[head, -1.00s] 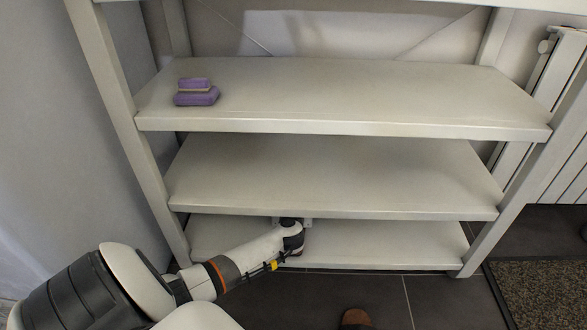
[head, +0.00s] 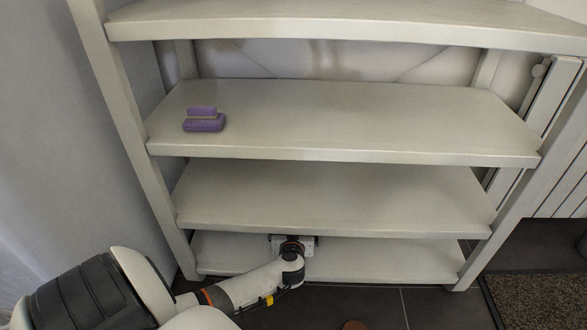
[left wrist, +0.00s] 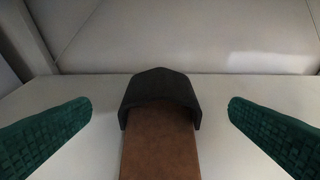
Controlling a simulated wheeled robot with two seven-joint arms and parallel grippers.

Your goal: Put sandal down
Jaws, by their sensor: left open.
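The sandal (left wrist: 160,145), with a brown sole and a black strap, lies on a pale shelf surface in the left wrist view. Its strap end points toward the back panel and its near end runs out of the picture. My left gripper (left wrist: 160,106) is open, with a green finger on each side of the sandal and a clear gap to both. In the head view my left gripper (head: 292,242) reaches in over the lowest shelf (head: 385,254); its fingers and the sandal are hidden there under the shelf above. My right gripper is not in view.
A purple object (head: 204,124) stands at the left of an upper shelf (head: 350,125). The shelf (head: 340,195) just above my left gripper is empty. A brown rounded thing (head: 355,325) shows at the bottom edge, and a doormat (head: 535,303) lies at the right.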

